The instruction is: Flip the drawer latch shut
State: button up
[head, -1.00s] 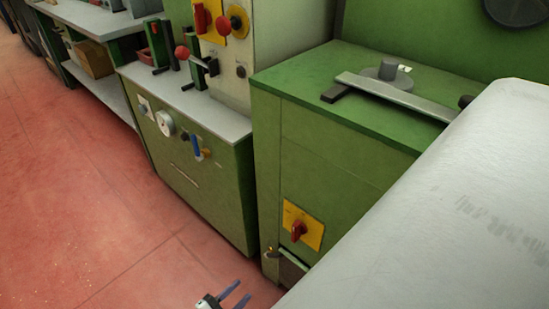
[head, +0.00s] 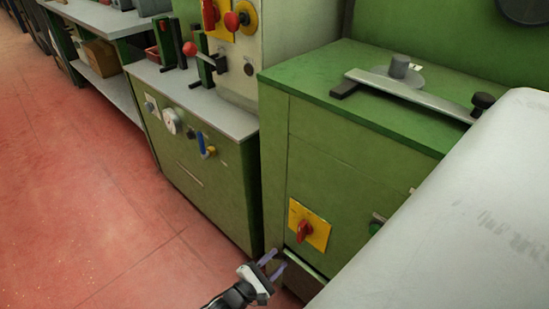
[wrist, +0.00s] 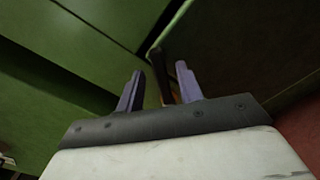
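My gripper (head: 273,262) is at the lower front corner of the green cabinet (head: 345,160), below a yellow plate with a red rotary switch (head: 305,230). Its two purple fingers are apart. In the wrist view my gripper (wrist: 160,72) has a thin dark brown bar (wrist: 160,75) between its fingers, perhaps the latch; I cannot tell if either finger touches it. No latch shows clearly in the head view, where the gripper is in front of that corner. A dark recess (head: 302,284) opens beside the fingers, under a pale edge.
A large pale grey surface (head: 450,240) blocks the lower right of the head view. A second green cabinet (head: 195,165) with a gauge and a blue handle stands to the left. The red floor (head: 80,200) in front is clear.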

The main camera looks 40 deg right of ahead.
grip_shut()
jog(key=shift+s, duration=0.1)
dwell(0.4)
jog(key=shift+s+d+f+m+b, duration=0.1)
jog(key=shift+s+f+m+b, duration=0.3)
jog(key=shift+f+m, duration=0.9)
jog(key=shift+s+a+f+m+b, duration=0.1)
jog(key=shift+s+f+m+b, duration=0.3)
jog(key=shift+m, duration=1.7)
jog(key=shift+s+d+f+m+b, duration=0.1)
jog(key=shift+s+f+m+b, duration=0.25)
jog(key=shift+f+m, duration=0.95)
jog(key=shift+r+m, duration=0.35)
jog(key=shift+m, duration=0.15)
grip_release()
